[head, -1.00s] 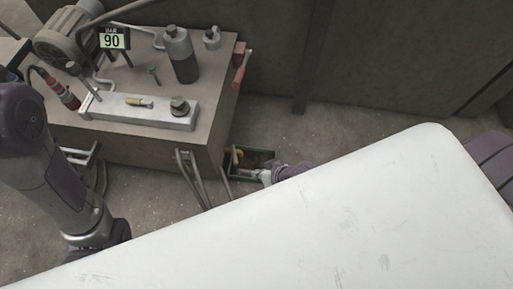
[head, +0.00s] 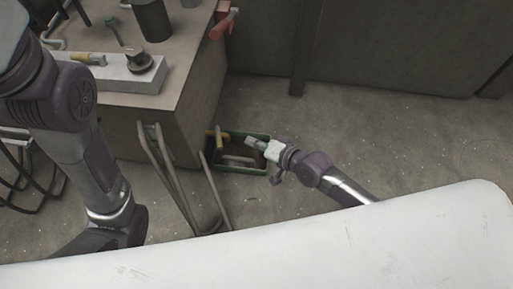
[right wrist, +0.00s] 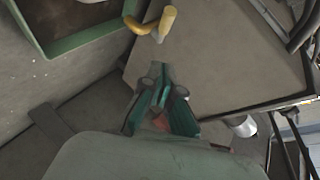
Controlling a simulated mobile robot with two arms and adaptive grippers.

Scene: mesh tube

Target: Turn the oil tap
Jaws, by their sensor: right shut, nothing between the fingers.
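The oil tap, with a yellow handle (head: 219,138), is low on the side of the grey box, above the left end of the green tray. In the right wrist view the yellow handle (right wrist: 157,22) shows at the top, beyond my fingertips. My right gripper (head: 256,143) is over the right part of the tray, right of the tap and apart from it. Its fingers, also seen in the right wrist view (right wrist: 160,92), are shut and empty. My left arm comes in at the left; its gripper is not visible.
The grey box (head: 175,100) stands at the left, with a metal block (head: 110,72) and dark cylinder (head: 152,18) on top. The green tray (head: 262,171) lies on the floor beside it. Bent metal bars (head: 172,180) stand in front. Floor to the right is clear.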

